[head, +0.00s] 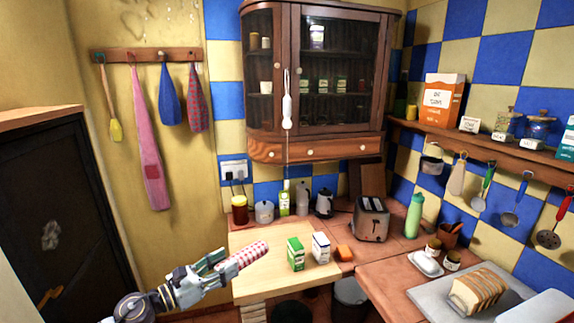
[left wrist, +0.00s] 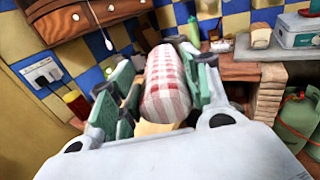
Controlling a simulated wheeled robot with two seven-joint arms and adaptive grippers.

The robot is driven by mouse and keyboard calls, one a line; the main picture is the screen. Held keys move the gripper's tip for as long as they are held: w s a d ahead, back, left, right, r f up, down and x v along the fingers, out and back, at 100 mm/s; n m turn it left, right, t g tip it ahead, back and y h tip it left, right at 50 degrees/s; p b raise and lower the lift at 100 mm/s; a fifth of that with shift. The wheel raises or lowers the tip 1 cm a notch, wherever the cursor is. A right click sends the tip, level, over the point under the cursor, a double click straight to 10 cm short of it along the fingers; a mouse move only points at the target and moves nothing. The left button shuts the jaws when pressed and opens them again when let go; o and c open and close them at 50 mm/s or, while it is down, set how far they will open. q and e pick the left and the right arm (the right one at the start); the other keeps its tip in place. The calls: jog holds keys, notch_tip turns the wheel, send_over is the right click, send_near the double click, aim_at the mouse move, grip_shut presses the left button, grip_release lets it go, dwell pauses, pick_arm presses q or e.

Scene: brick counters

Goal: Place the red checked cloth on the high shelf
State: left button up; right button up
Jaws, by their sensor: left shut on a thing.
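The red checked cloth (head: 247,256) is a rolled red-and-white bundle. My left gripper (head: 218,263) is shut on it in front of the wooden counter's left end, and the roll points up and right. In the left wrist view the cloth (left wrist: 166,90) lies between the green fingers, its rounded near end towards the camera. A high wooden shelf (head: 500,146) runs along the right wall, well away from the cloth, carrying a box and jars. My right gripper is not in view.
The wooden counter (head: 262,277) holds green and white cartons (head: 296,253), a toaster (head: 371,219) and several bottles. A glass-door cabinet (head: 320,75) hangs above. Bread (head: 478,290) lies at the lower right. Cloths hang from a peg rack (head: 147,55) at the left.

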pick_arm(q)
jog(key=s+a+f+n+t+y, duration=0.2)
jog(key=s+f+n+t+y, duration=0.25)
jog(key=f, duration=0.45)
jog(key=s+a+f+n+t+y, duration=0.1)
jog(key=s+a+f+n+y, duration=0.1)
jog(key=s+f+n+y, duration=0.45)
notch_tip(320, 180, down, 16)
jog(key=w+m+y+b, duration=0.1)
jog(key=w+m+b, duration=0.1)
jog(key=b, duration=1.2)
jog(key=shift+y+b, duration=0.3)
jog(key=shift+y, duration=0.1)
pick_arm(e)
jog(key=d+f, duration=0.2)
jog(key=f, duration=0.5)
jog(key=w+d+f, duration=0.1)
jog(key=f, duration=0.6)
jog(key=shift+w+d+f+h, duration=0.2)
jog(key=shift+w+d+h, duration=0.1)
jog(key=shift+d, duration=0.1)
pick_arm(q)
jog(key=shift+w+r, duration=0.15)
